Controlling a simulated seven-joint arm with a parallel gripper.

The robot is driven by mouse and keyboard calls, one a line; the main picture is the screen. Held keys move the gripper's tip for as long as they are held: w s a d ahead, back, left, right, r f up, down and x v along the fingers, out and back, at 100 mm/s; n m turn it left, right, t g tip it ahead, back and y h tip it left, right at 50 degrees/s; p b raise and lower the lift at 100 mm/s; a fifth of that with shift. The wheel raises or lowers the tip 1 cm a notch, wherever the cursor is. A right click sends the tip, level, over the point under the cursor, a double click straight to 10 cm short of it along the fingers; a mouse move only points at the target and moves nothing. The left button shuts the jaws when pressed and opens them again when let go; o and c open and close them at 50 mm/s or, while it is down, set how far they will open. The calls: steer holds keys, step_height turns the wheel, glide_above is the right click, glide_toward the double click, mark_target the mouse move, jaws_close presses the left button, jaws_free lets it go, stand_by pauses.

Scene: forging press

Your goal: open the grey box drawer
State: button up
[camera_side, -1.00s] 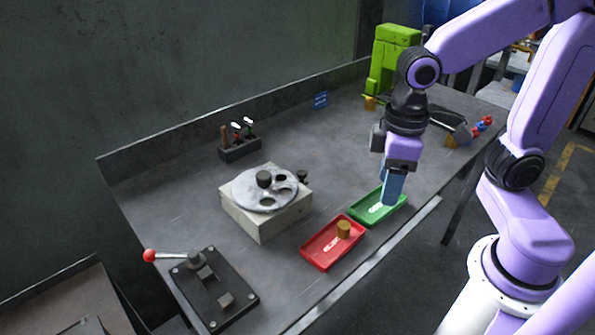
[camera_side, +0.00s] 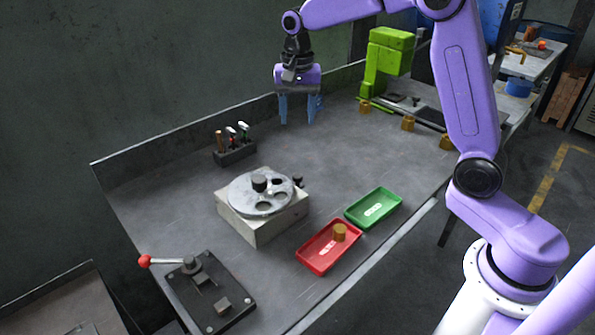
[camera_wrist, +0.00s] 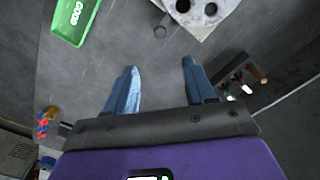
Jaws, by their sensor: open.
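A pale grey box (camera_side: 265,225) sits mid-table in the side view, with a round grey disc (camera_side: 245,197) with holes on top. A dark knob (camera_side: 298,181) shows at the box's right back side; I cannot make out a drawer front.
A red tray (camera_side: 312,262) holding a brass cylinder (camera_side: 339,232) and an empty green tray (camera_side: 358,213) lie at the front edge. A tool holder (camera_side: 235,154) stands at the back left, a lever plate (camera_side: 208,312) front left, a green machine (camera_side: 385,62) back right.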

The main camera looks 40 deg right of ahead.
mark_target(298, 175)
steer(key=f, duration=1.7)
steer(key=shift+w+d+f, duration=0.2)
steer(key=shift+f, duration=0.05)
